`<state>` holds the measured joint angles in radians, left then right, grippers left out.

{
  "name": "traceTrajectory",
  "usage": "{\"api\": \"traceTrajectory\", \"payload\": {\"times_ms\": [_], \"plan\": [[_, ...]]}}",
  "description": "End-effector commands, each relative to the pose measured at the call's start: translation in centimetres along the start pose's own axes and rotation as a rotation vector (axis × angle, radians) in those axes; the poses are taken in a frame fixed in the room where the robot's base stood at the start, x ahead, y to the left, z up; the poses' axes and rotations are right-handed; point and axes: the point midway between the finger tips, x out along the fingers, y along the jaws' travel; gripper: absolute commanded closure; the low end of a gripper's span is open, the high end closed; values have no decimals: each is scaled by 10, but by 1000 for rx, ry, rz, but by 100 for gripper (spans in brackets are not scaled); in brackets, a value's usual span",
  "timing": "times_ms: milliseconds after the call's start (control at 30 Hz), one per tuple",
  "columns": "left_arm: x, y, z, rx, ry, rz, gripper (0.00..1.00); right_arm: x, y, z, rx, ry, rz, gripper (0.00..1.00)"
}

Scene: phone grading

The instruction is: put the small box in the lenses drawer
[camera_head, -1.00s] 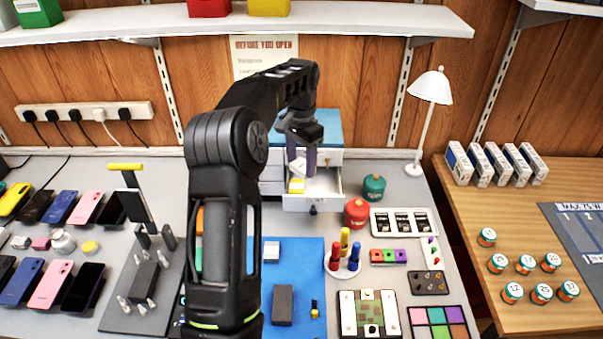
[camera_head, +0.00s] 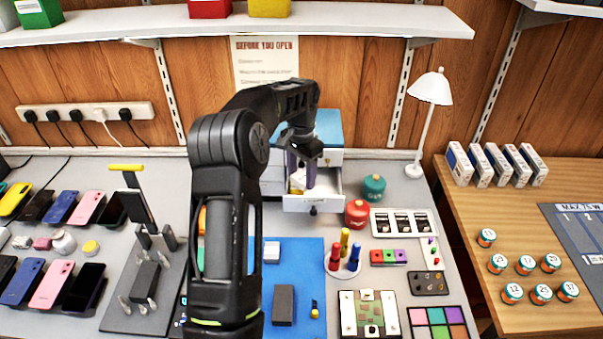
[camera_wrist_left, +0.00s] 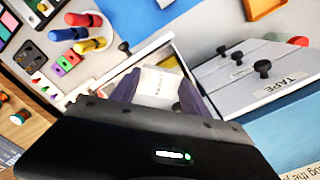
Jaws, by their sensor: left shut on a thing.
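My left gripper (camera_head: 302,178) reaches down into an open drawer (camera_head: 315,205) of the blue-topped cabinet at the back middle. In the left wrist view the gripper (camera_wrist_left: 158,92) is shut on a small white box (camera_wrist_left: 153,84), which sits between its two fingers, over or inside the open drawer (camera_wrist_left: 103,82). I cannot tell whether the box touches the drawer floor. A yellow and white item shows in the drawer in the head view, partly hidden by the fingers. The open drawer's label is not readable. My right gripper is not in view.
The cabinet's blue top (camera_head: 322,125) is behind the gripper. Closed drawers, one labelled TAPE (camera_wrist_left: 282,84), adjoin the open one. Red (camera_head: 357,213) and teal (camera_head: 374,187) jars stand just right of the drawer. A blue mat (camera_head: 305,262) lies in front.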

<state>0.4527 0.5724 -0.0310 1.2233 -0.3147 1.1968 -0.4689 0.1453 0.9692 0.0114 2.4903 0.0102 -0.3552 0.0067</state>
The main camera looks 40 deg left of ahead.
Motion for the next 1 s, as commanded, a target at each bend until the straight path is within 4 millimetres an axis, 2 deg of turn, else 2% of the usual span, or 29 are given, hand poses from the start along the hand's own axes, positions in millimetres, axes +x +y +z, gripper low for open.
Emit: {"api": "traceTrajectory", "payload": {"times_ms": [300, 333, 600, 867, 1000], "plan": [[7, 0, 0, 0, 0, 0, 85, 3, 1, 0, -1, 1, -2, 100], [7, 0, 0, 0, 0, 0, 46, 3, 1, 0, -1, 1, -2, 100], [7, 0, 0, 0, 0, 0, 25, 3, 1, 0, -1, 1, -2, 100], [6, 0, 0, 0, 0, 0, 25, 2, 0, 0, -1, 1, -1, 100], [-4, 0, 0, 0, 0, 0, 25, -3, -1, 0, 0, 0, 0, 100]]}}
